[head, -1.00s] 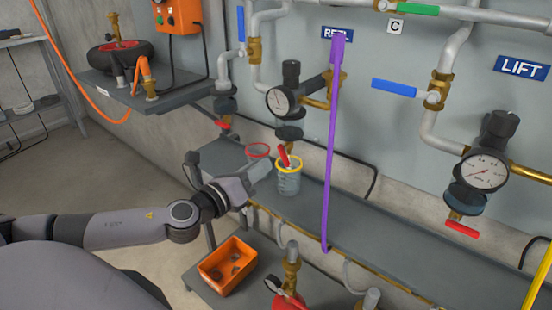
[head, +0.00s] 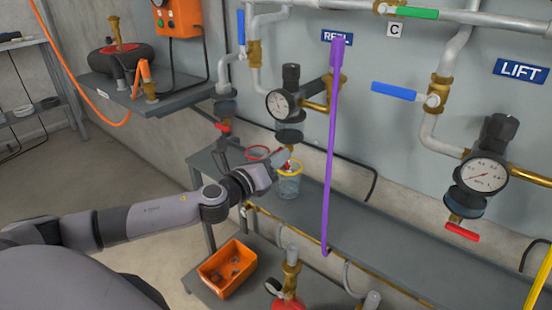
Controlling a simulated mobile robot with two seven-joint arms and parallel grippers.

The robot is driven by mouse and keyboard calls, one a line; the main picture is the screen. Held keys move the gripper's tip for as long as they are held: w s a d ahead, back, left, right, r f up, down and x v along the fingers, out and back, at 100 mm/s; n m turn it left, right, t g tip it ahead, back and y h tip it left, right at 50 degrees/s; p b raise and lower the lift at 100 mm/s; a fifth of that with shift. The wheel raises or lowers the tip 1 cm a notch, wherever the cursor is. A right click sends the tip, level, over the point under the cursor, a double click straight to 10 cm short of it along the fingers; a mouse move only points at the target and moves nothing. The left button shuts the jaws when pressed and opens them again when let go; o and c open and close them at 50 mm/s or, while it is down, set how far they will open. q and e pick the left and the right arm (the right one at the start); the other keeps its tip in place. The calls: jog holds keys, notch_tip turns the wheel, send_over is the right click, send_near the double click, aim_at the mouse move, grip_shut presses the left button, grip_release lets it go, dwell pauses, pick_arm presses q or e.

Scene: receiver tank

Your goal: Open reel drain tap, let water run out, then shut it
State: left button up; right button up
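The reel unit hangs under the REEL sign (head: 337,37), with a round gauge (head: 279,103) and a bowl (head: 289,135) below it. Only a little of its red drain tap (head: 286,164) shows beneath the bowl, because my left gripper covers most of it. A clear jar with a yellow rim (head: 289,186) stands on the shelf under the tap. My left gripper (head: 281,160) reaches in from the left with its fingertips at the tap, above the jar. I cannot tell whether the fingers are closed on the handle, or whether water runs. My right gripper is not in view.
A red-rimmed jar (head: 258,153) stands beside the yellow-rimmed one, behind my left gripper. A purple hose (head: 331,150) hangs just right of the reel unit. The LIFT unit has its own gauge (head: 484,175) and red tap (head: 462,231). An orange bin (head: 228,268) sits below the shelf.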

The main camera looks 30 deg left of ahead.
pick_arm(q)
grip_shut()
jog(key=shift+n, duration=0.4)
jog(key=shift+d+r+n+p, duration=0.1)
jog(key=shift+n+p, duration=0.75)
jog(key=shift+n, duration=2)
jog(key=shift+r+n+p, duration=0.1)
jog(key=shift+n+p, duration=0.75)
jog(key=shift+n, duration=2)
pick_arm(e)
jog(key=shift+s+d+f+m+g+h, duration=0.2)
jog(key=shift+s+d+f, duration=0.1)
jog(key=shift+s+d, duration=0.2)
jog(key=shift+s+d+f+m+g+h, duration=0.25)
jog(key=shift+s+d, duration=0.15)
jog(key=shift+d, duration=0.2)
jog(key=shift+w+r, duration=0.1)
